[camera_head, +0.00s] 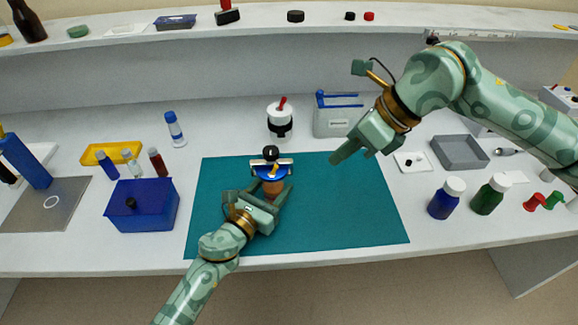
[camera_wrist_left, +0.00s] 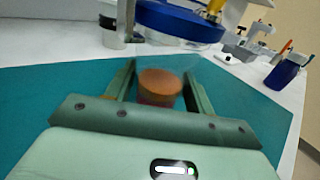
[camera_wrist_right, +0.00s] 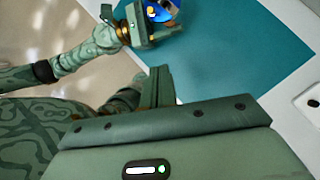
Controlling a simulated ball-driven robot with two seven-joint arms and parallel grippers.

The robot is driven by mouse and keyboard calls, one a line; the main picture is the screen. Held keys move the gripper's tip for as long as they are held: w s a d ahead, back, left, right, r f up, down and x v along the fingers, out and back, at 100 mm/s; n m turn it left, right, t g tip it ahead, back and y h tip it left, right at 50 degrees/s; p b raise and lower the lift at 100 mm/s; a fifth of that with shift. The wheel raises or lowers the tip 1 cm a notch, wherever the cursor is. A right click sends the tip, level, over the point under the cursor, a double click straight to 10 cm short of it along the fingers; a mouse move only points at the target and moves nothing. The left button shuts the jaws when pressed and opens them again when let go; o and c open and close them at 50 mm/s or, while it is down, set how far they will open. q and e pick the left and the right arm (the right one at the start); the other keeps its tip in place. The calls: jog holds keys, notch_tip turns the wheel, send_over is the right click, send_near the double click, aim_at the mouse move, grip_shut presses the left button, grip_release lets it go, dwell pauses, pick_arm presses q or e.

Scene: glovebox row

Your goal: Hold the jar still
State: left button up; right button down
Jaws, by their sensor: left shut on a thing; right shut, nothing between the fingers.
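The jar (camera_head: 273,187) shows as a small orange-brown round thing at the middle of the teal mat (camera_head: 340,215). My left gripper (camera_head: 271,192) is shut on it, with a finger on either side. In the left wrist view the brown jar (camera_wrist_left: 160,84) stands between the two fingers, its lower part hidden by the gripper. A blue disc (camera_wrist_left: 180,20) is just beyond it. My right gripper (camera_head: 338,157) is shut and empty, above the mat's back right part, apart from the jar. The right wrist view shows its closed fingers (camera_wrist_right: 158,88).
A black-knobbed device (camera_head: 270,154) with a silver bar is right behind the jar. A blue box (camera_head: 140,208) is left of the mat. Blue (camera_head: 446,200) and green (camera_head: 490,197) bottles are to the right. The mat's right half is clear.

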aim_at(274, 170)
pick_arm(q)
jog(key=shift+a, duration=0.15)
pick_arm(e)
jog(key=shift+w+a, duration=0.1)
jog(key=shift+a, duration=0.25)
jog(key=w+a+f, duration=0.1)
jog(key=a+f, duration=0.1)
jog(key=w+a+f, duration=0.1)
jog(key=a+f, duration=0.1)
jog(key=a, duration=0.1)
jog(key=w+a+f, duration=0.1)
jog(key=a+f, duration=0.2)
jog(key=shift+w+a, duration=0.2)
jog(key=shift+w, duration=0.15)
